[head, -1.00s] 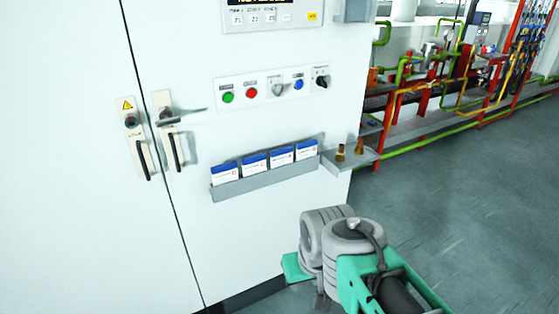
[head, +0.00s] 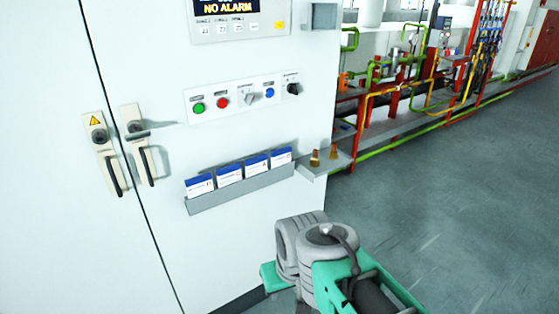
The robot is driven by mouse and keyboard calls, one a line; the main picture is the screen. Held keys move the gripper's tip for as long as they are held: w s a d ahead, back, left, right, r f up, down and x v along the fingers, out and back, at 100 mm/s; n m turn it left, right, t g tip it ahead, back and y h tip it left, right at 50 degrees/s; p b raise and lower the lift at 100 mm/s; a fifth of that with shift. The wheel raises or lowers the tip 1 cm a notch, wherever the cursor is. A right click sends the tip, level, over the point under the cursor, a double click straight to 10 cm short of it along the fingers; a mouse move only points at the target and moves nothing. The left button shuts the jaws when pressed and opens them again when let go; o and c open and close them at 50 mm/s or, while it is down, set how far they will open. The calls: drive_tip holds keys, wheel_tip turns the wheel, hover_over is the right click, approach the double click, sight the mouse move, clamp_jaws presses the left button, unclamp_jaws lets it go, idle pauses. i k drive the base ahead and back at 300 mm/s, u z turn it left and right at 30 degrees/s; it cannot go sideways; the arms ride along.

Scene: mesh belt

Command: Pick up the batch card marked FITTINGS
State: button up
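Several white cards with blue top bands stand in a row in a grey rack on the front of a white cabinet. They are the first card (head: 200,186), the second card (head: 229,174), the third card (head: 256,165) and the rightmost card (head: 281,157). Their print is too small to read, so I cannot tell which is marked FITTINGS. The grey rack (head: 240,192) hides their lower edges. My grey and green arm shows at the lower middle, below and right of the rack. My gripper cannot be made out.
A small grey shelf (head: 318,168) with brass pieces (head: 333,153) sticks out right of the rack. Above the rack is a button panel (head: 245,97); door handles (head: 104,155) stand out at left. Pipework (head: 420,85) runs behind. Open floor (head: 460,210) lies to the right.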

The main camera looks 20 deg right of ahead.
sight(232, 174)
drive_tip(key=z, duration=1.25)
drive_tip(key=i, duration=0.7)
drive_tip(key=u, duration=3.35)
